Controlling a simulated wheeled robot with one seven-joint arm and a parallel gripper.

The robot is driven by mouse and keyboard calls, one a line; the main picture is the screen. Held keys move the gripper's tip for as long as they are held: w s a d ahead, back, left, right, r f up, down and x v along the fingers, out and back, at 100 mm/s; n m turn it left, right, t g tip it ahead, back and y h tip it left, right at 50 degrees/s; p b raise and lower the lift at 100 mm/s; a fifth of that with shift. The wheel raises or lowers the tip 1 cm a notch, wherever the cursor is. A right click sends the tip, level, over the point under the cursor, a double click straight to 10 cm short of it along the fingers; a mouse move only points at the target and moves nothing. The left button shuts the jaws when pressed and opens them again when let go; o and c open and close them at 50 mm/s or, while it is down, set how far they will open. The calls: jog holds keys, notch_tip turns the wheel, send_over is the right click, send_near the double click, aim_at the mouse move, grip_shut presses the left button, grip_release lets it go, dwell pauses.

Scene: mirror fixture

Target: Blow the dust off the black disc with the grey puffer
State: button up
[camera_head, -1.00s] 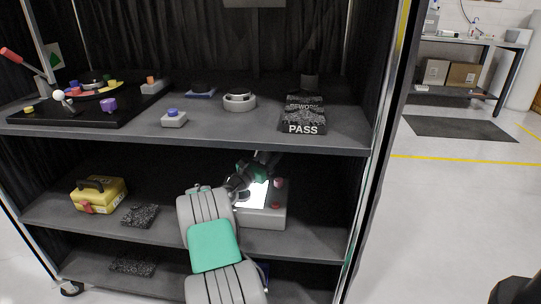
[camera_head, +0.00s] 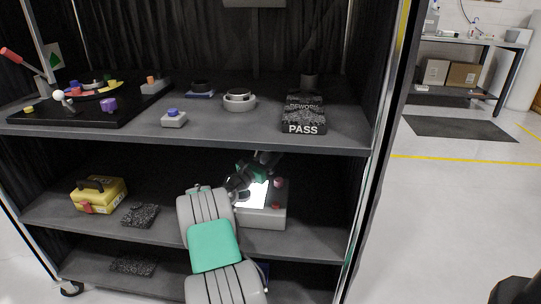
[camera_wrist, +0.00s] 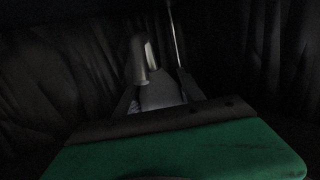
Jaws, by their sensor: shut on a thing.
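My gripper (camera_wrist: 160,98) shows in the wrist view with its fingers shut on a pale grey piece (camera_wrist: 160,88), which looks like the grey puffer. The view is dark, so its full shape is unclear. In the head view my arm reaches into the middle shelf and the gripper end is mostly hidden under the upper shelf, above a lit white panel on a grey box (camera_head: 266,215). A small black disc-like thing on a blue base (camera_head: 201,88) sits on the upper shelf; I cannot tell whether it is the black disc. No dust can be made out.
The upper shelf (camera_head: 225,130) is close above my gripper. It holds a grey ring-shaped piece (camera_head: 240,100), a PASS block (camera_head: 303,115) and a grey block with a blue button (camera_head: 173,119). A yellow toolbox (camera_head: 99,194) and black foam (camera_head: 140,214) are left on the middle shelf.

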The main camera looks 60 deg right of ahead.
notch_tip(320, 180, up, 5)
jog(key=p, duration=0.5)
jog(key=shift+r, duration=0.15)
